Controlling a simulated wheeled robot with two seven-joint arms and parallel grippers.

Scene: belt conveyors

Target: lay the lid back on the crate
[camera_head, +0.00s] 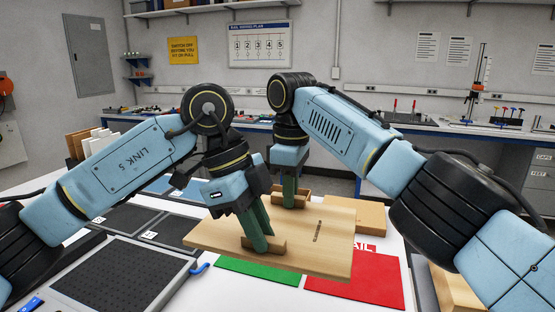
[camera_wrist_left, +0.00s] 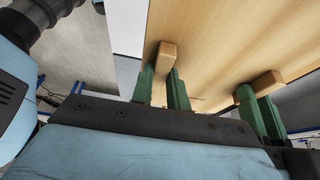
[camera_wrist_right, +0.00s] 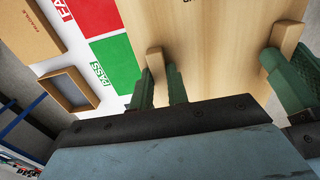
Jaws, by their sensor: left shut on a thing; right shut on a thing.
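The lid is a flat light-wood board (camera_head: 325,232) with two wooden handles, held above the white table and seemingly near level. My left gripper (camera_head: 257,240) is shut on the near handle (camera_wrist_left: 168,52). My right gripper (camera_head: 289,197) is shut on the far handle (camera_wrist_right: 155,60). Both wrist views show the green fingers around the handles and the board between them. A light-wood box (camera_head: 458,290) stands at the lower right of the head view, partly hidden by my right arm; I cannot tell if it is the crate.
Green (camera_head: 262,271) and red (camera_head: 360,277) mats lie under and in front of the lid. A closed cardboard box (camera_wrist_right: 30,30) and a small open box (camera_wrist_right: 62,77) stand beyond. A workbench (camera_head: 400,125) runs along the wall.

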